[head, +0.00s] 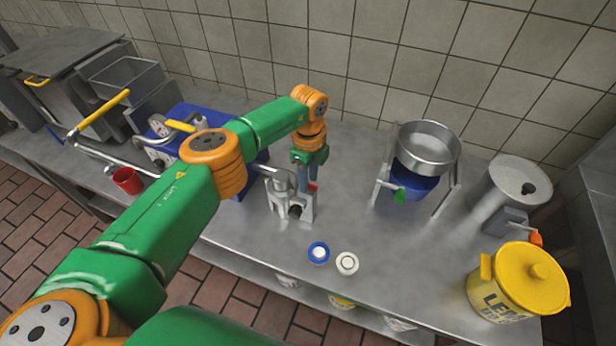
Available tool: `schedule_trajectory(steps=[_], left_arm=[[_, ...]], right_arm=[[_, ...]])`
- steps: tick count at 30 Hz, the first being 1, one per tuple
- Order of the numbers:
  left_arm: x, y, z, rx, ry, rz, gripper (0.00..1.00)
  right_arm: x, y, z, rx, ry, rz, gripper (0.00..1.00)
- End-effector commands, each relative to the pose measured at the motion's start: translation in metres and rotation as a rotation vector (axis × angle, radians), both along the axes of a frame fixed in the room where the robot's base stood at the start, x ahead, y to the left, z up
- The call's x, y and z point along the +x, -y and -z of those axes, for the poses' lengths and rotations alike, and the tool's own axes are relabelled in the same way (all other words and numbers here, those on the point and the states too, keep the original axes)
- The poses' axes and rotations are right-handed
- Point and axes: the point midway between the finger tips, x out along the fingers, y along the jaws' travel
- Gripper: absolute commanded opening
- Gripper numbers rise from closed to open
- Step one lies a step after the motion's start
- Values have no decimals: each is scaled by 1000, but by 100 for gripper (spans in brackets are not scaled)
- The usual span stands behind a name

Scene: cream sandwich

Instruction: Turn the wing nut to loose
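My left gripper (309,184) points down at the back right of a small grey metal device (295,208) on the steel counter. Its fingers come down close behind the device. A small red piece (313,187) shows right beside the fingertips. I cannot tell whether it is the wing nut, and no wing nut is clearly visible. The fingers are small and partly hidden, so I cannot tell whether they are open or shut, or touching anything. My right gripper is not in view.
The steel counter (400,260) is clear in front of the device except for a blue-rimmed lid (318,252) and a white lid (347,262). A red cup (128,180) stands left.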

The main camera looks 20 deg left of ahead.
Motion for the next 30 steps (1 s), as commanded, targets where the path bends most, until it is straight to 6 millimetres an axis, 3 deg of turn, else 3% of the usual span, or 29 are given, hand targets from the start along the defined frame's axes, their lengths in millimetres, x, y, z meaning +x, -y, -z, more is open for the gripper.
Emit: schedule_trajectory(steps=[2, 13, 30], left_arm=[[1, 0, -4, 0, 2, 0, 40], [1, 1, -66, 1, 1, 0, 40], [1, 1, -70, 0, -1, 1, 40]], right_arm=[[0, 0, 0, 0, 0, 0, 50], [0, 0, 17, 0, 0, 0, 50], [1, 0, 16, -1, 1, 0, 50]])
